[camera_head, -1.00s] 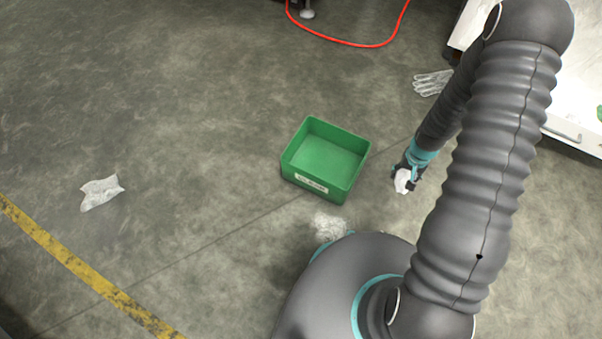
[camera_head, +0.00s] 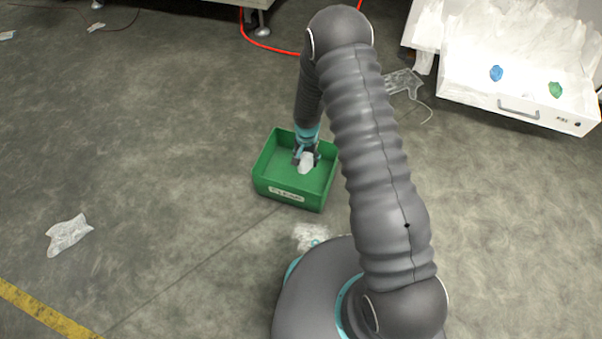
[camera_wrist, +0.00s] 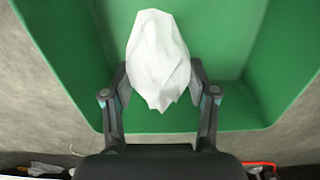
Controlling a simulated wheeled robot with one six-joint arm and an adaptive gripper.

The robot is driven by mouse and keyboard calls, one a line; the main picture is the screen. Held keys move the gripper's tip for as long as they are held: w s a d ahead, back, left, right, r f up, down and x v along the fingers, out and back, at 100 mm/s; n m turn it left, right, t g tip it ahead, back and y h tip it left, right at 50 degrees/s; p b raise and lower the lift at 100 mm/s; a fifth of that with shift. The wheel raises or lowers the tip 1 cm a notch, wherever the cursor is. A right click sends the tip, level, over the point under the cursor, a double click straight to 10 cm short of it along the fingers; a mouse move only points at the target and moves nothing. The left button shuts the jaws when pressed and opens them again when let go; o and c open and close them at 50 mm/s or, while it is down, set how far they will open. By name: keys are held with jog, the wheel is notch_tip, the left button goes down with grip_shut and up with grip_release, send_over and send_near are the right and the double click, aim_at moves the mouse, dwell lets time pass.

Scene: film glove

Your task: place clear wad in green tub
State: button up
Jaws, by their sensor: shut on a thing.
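The clear wad (camera_head: 306,162) is a crumpled whitish lump. My gripper (camera_head: 305,154) is shut on it, over the green tub in the head view. The green tub (camera_head: 285,194) is an open rectangular bin with a white label on its front side, standing on the floor. In the wrist view the wad (camera_wrist: 158,60) sits between the two fingers of my gripper (camera_wrist: 158,92), with the tub's green inside (camera_wrist: 75,50) behind it. I cannot tell how high the wad is above the tub's bottom.
A whitish crumpled piece (camera_head: 69,235) lies on the floor at left, another (camera_head: 310,236) near my base. A clear glove-like film (camera_head: 403,82) lies behind my arm. A white open drawer (camera_head: 470,95) at right holds a blue wad (camera_head: 496,73) and a green wad (camera_head: 555,90).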

jog(key=shift+f, duration=3.85)
jog(key=shift+b, duration=0.3)
jog(key=shift+f, duration=0.15)
jog(key=o, duration=1.1)
jog(key=shift+o, duration=0.2)
